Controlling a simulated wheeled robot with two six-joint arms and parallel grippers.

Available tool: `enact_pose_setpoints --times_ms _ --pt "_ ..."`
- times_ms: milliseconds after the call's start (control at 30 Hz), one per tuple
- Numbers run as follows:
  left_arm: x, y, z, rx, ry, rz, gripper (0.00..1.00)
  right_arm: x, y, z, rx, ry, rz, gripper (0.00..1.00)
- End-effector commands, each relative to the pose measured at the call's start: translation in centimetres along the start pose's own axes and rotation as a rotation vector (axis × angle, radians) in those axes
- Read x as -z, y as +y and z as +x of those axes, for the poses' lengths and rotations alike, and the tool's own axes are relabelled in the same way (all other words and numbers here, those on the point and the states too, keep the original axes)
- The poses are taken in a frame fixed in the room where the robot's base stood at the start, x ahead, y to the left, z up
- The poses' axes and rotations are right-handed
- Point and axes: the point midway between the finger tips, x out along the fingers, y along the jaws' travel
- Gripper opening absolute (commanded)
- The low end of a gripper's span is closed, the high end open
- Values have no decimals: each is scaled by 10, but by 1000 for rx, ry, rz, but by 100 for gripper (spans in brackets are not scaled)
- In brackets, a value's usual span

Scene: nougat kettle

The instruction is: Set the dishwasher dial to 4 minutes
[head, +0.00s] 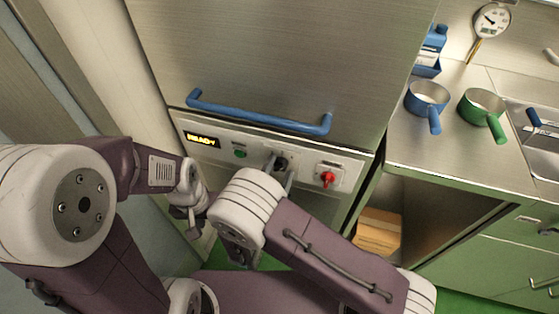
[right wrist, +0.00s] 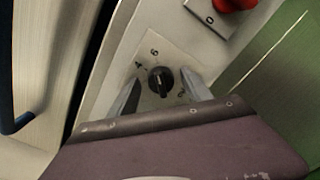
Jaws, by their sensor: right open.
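The dishwasher dial is a black knob (right wrist: 160,81) on a pale plate in the right wrist view. A 6 and a 4 show on the plate beside it; another mark is too small to read. Which number the knob points to I cannot tell. My right gripper (head: 280,169) is open, its fingers on either side of the dial; it also shows in the right wrist view (right wrist: 161,86). Whether the fingers touch the knob I cannot tell. My left gripper (head: 194,228) hangs low in front of the dishwasher, its jaws unclear.
The panel has a lit display (head: 202,140), a green button (head: 240,153) and a red switch (head: 327,179). A blue handle bar (head: 262,115) sticks out above it. A blue pot (head: 424,96) and a green pot (head: 480,104) stand on the counter at right.

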Motion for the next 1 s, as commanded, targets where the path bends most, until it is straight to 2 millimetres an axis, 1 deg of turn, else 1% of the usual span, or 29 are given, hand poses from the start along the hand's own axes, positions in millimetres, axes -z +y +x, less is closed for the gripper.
enact_pose_setpoints --times_ms 200,233,267,300,367,400,433,633,767,1000 --pt "0 0 0 0 -1 0 36 0 0 0 0 0 0 57" --pt "0 0 0 0 0 0 36 0 0 0 0 0 0 55" --pt "0 0 0 0 0 0 36 0 0 0 0 0 0 46" --pt "0 0 0 0 0 0 36 0 0 0 0 0 0 35" --pt "0 0 0 0 0 0 36 0 0 0 0 0 0 18" --pt "0 0 0 0 0 0 36 0 0 0 0 0 0 7" --pt "0 0 0 0 0 0 36 0 0 0 0 0 0 0" --pt "0 0 -1 0 0 0 36 0 0 0 1 1 -12 0" --pt "0 0 -5 0 0 0 36 -1 1 0 1 1 -53 0" --pt "2 0 -18 0 0 0 36 -2 3 0 1 1 -218 0"
